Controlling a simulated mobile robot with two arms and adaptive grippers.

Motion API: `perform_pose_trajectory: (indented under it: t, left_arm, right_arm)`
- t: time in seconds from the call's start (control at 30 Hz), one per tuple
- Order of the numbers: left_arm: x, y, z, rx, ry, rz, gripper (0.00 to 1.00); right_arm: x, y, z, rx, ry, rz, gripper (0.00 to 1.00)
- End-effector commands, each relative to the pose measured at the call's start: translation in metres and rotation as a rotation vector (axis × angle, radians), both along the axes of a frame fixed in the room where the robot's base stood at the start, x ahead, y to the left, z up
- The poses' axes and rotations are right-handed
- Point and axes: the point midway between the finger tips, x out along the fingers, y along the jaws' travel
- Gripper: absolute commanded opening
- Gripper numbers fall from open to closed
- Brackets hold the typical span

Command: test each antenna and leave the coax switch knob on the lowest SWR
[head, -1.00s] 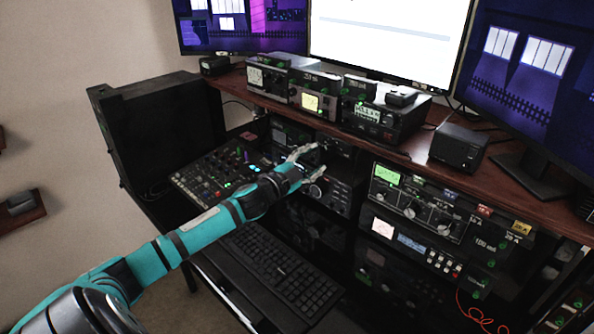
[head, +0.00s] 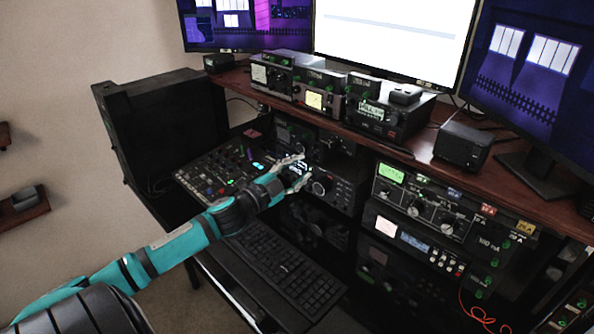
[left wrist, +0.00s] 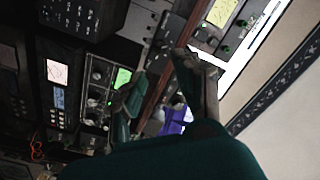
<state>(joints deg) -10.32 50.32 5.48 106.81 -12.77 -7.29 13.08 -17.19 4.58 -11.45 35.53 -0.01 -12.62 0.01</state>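My left gripper (head: 306,170) is in front of the under-shelf radio units in the head view, its two fingers apart with nothing visible between them. The fingers also show apart in the left wrist view (left wrist: 152,82). Just beyond the fingers is a black unit (head: 345,192) with a round knob (head: 318,188); contact cannot be told. On the shelf stand a box with a white needle meter (head: 260,74) and one with a yellow-lit meter (head: 315,100). I cannot tell which knob is the coax switch, and no SWR reading is legible. My right gripper is out of view.
A panel with several knobs and a green display (head: 390,173) is on the right. The wooden shelf edge (head: 400,150) overhangs the units. A black speaker (head: 462,146) stands on it.

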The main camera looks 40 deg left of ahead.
Motion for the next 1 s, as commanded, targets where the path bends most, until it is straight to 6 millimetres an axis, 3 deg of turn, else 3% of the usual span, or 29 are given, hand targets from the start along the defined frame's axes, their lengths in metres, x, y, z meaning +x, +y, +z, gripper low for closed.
perform_pose_trajectory:
  t: [0.03, 0.23, 1.0]
  left_arm:
    - [0.0001, 0.0, -0.0001, 0.0, 0.0, 0.0, 0.24]
    - [0.0001, 0.0, -0.0001, 0.0, 0.0, 0.0, 0.0]
    - [0.0002, 0.0, -0.0001, 0.0, 0.0, 0.0, 0.0]
  right_arm:
    - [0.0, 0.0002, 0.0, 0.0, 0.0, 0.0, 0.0]
    - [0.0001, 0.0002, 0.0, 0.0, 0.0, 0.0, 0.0]
    - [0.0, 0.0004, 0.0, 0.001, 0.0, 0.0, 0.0]
